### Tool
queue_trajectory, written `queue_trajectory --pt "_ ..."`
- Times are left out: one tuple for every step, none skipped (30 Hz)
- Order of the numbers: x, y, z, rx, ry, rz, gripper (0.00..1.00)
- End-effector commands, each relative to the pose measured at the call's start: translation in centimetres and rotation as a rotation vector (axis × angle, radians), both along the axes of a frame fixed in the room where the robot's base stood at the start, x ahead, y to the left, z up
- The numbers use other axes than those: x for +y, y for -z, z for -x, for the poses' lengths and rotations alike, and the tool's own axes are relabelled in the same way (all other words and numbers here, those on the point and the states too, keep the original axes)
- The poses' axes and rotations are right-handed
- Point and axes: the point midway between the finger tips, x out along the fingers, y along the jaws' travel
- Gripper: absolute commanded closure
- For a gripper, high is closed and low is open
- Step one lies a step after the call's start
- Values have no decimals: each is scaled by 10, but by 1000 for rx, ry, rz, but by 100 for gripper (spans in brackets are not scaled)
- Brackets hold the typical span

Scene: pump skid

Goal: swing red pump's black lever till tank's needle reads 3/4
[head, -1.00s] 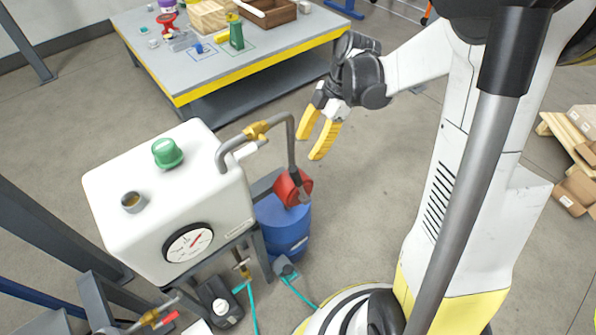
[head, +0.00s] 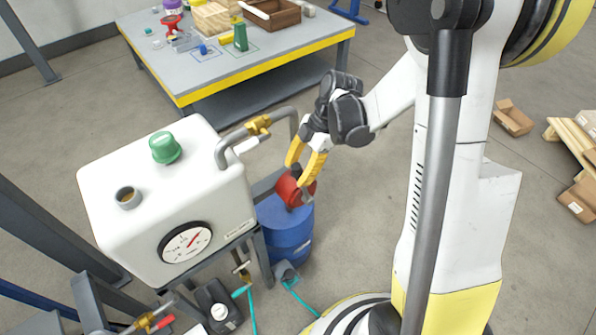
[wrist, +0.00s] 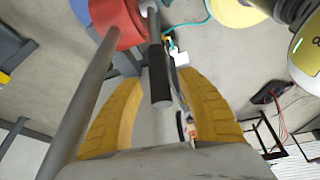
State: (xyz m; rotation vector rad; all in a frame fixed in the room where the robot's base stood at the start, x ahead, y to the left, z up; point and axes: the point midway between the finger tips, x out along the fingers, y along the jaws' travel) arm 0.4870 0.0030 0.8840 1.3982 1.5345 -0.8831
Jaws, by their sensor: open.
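The red pump (head: 292,191) sits on the blue drum (head: 286,226), right of the white tank (head: 163,205). The tank's round gauge (head: 185,242) faces front; its red needle points up and right, and its markings are too small to read. My gripper (head: 298,172) is open just above the pump, its yellow fingers pointing down at it. In the wrist view, the black lever (wrist: 160,78) lies between the two spread fingers, with no clear contact. The red pump (wrist: 118,22) is beyond it. In the head view, my fingers largely hide the lever.
A grey pipe (wrist: 82,105) runs close beside the left finger in the wrist view; in the head view it arches from the tank with a brass valve (head: 258,125). A workbench (head: 240,65) stands behind. Open floor lies right of the drum.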

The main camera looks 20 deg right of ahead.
Motion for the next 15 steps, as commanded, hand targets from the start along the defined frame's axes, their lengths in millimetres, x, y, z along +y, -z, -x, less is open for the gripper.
queue_trajectory --pt "0 0 0 0 0 0 55" --pt "0 0 0 0 0 0 55" --pt "0 0 0 0 0 0 56" --pt "0 0 0 0 0 0 65" --pt "0 0 0 0 0 0 74" --pt "0 0 0 0 0 0 86" --pt "0 0 0 0 0 0 96" --pt "0 0 0 0 0 0 100" --pt "0 0 0 0 0 0 100" --pt "0 0 0 0 0 0 100" --pt "0 0 0 0 0 0 100" --pt "0 0 0 0 0 0 100" --pt "0 0 0 0 0 0 100" --pt "0 0 0 0 0 0 100" --pt "1 0 0 -1 -1 3 100"
